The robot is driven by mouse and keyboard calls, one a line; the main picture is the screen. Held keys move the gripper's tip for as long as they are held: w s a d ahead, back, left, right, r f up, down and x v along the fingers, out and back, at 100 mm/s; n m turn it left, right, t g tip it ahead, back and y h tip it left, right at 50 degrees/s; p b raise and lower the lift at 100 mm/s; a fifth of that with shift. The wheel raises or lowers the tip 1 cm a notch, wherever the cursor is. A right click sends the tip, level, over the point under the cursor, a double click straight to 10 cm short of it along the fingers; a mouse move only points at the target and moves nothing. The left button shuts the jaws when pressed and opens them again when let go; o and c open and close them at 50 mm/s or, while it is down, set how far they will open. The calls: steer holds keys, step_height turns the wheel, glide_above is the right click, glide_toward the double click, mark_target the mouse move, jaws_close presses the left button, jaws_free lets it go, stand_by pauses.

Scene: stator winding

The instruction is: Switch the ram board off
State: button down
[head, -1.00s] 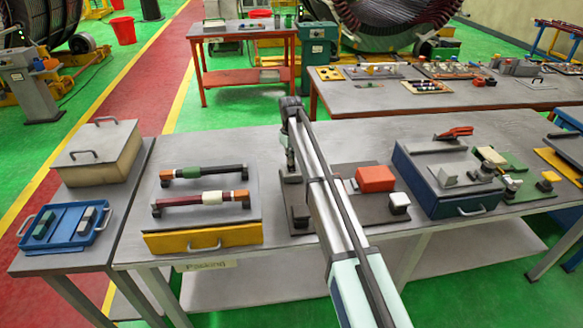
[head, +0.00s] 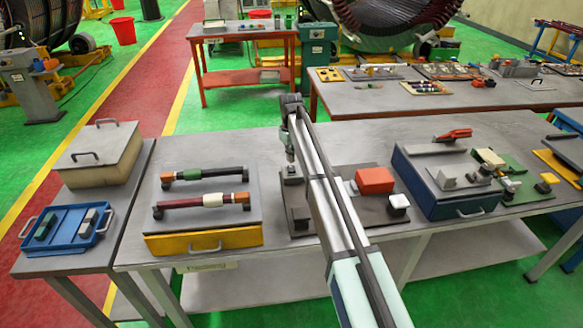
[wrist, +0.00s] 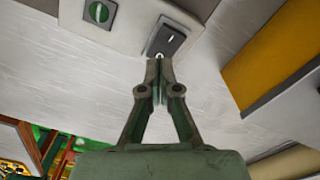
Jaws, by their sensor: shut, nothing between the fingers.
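The ram board (head: 377,215) is a dark plate on the middle bench, partly hidden behind my arm. It carries a red block (head: 375,180) and a small white-topped block (head: 398,202). My gripper (head: 291,158) is above its left part. In the wrist view, my gripper (wrist: 158,66) is shut and empty, pointing at a black rocker switch (wrist: 170,42) with a white mark. The fingertips are at the switch's near end; I cannot tell whether they touch it. A round green dial (wrist: 100,12) sits left of the switch on a pale housing.
Left of the ram board is a grey-topped case (head: 205,222) with two coil bars. On its right is a blue box (head: 450,195) with parts on top. A blue tray (head: 68,247) and a cream box (head: 98,165) stand on the left table.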

mark_target(291, 166)
steer(key=shift+r+p, duration=0.85)
steer(key=shift+r, duration=1.3)
